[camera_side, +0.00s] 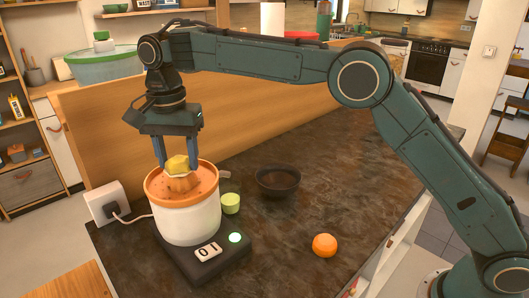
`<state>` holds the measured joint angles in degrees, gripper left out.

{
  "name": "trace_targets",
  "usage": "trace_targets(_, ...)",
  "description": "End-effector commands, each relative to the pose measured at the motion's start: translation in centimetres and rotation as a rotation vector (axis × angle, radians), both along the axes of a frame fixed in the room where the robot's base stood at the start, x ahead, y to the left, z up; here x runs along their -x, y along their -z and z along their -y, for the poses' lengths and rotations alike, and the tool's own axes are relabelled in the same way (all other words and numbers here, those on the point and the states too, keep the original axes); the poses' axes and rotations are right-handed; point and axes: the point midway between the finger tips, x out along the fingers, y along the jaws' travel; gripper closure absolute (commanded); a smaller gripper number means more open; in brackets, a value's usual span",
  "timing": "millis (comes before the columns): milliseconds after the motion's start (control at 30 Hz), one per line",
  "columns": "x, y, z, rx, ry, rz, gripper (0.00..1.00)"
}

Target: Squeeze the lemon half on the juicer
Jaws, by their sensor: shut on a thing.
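The juicer (186,221) has a white body, an orange top with a ribbed cone, and a dark base. It stands at the left of the dark counter. My gripper (178,167) points down over the juicer with its blue fingers shut on the yellow lemon half (177,163). The lemon half sits right at the top of the cone and seems to touch it. Its cut face is turned down and mostly hidden.
An orange (324,245) lies on the counter's front right. A wooden panel (260,125) closes the back.

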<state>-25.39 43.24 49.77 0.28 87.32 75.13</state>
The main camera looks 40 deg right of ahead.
Motion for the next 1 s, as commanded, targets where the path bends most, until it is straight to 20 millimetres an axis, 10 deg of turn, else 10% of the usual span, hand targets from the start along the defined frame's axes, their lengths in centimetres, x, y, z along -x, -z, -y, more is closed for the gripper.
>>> trace_targets(1000,-0.1,-5.2,0.0,-0.002,0.000,0.006,0.78)
